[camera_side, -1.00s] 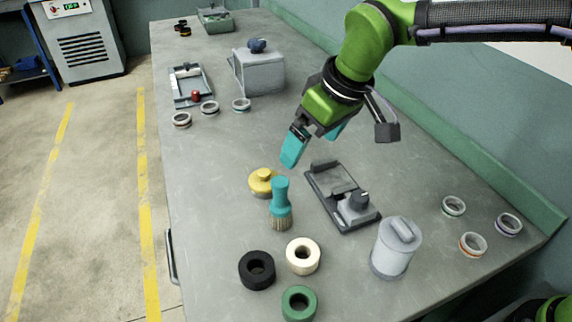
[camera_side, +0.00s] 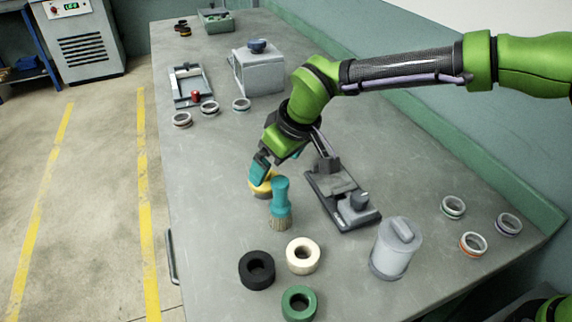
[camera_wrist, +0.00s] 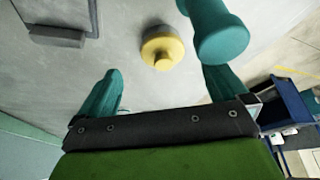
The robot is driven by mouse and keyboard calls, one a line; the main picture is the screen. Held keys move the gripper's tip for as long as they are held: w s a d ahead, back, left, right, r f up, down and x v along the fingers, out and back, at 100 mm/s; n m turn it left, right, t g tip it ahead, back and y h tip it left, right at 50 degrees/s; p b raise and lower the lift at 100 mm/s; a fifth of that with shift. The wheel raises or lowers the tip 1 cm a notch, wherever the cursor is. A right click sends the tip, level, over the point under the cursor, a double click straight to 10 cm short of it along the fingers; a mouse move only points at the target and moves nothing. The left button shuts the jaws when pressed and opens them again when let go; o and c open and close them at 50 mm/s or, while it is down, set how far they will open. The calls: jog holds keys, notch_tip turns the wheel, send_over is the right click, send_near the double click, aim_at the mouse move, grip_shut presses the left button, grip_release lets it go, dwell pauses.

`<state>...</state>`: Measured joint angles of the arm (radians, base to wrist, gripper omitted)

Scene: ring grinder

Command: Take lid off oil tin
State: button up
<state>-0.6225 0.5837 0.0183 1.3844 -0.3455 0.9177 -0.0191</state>
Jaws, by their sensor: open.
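The oil tin looks to be the low round grey tin with a yellow knobbed lid (camera_side: 264,187). The lid sits on it and also shows in the wrist view (camera_wrist: 162,51). My gripper (camera_side: 268,172) is just above the tin in the side view, partly covering the lid. In the wrist view my gripper (camera_wrist: 163,82) is open and empty, with teal fingers spread wide. The lid shows beyond the fingertips, between their lines; no contact is visible. The teal-handled brush (camera_side: 280,198) stands upright close beside the tin, near my right finger in the wrist view.
A grey fixture (camera_side: 343,198) lies right of the tin. A grey canister with a handled lid (camera_side: 396,250) stands farther right. Black (camera_side: 257,270), cream (camera_side: 303,256) and green (camera_side: 299,303) rings lie in front. Bare bench lies left of the tin.

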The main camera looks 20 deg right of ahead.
jog(key=x, duration=0.5)
jog(key=shift+w+a+r, duration=0.1)
jog(key=shift+w+a, duration=0.15)
jog(key=shift+w, duration=0.05)
jog(key=shift+c, duration=0.5)
jog(key=c, duration=1)
jog(key=shift+r, duration=0.1)
